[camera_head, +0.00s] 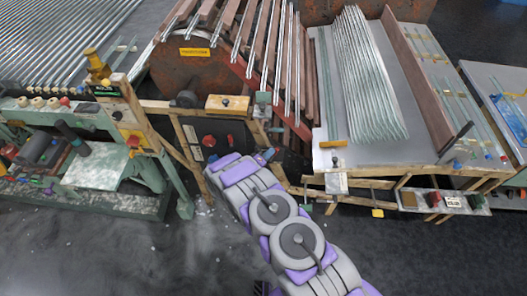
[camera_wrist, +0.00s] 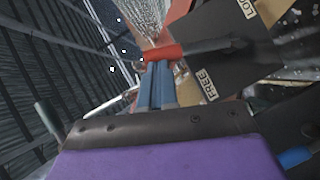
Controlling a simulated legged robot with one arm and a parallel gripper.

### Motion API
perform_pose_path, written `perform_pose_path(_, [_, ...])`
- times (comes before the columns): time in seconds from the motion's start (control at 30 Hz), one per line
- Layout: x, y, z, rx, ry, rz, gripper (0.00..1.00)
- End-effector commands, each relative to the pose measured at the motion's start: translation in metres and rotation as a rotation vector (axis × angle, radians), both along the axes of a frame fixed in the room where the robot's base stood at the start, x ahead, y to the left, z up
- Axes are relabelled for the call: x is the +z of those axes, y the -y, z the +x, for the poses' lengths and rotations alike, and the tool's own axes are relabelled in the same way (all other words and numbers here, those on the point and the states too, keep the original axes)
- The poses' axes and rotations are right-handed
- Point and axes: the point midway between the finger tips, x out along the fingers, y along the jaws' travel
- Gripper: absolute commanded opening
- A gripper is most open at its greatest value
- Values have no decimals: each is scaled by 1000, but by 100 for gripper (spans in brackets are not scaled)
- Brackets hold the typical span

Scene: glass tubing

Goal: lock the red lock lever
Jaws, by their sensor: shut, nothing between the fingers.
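The lock lever shows in the wrist view as a red grip (camera_wrist: 163,52) on a dark bar that runs right across a black plate (camera_wrist: 215,65). The plate carries a FREE label (camera_wrist: 209,88) below the bar and a LOCK label (camera_wrist: 249,8) above it. The bar lies between the two labels. My gripper (camera_wrist: 157,68) has its blue fingers shut together, with nothing between them. Their tips are right at the red grip; I cannot tell if they touch. In the head view my arm reaches the front of the wooden frame, and its bulk hides much of the lever area.
A green machine (camera_head: 95,165) stands left. A dark panel with a red knob (camera_head: 209,140) is close to my arm. Glass tubes (camera_head: 365,75) lie on a table at right, with wooden braces below it. The floor in front (camera_head: 120,250) is clear.

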Motion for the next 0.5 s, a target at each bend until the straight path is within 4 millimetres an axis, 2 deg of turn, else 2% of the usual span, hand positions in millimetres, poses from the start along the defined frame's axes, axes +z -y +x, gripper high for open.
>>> perform_pose_path(0.03, [5,6,0,-1,-1,44,0])
perform_pose_path(0.13, [3,17,-1,-2,1,136,0])
perform_pose_path(0.5, [-9,49,-1,-2,15,490,0])
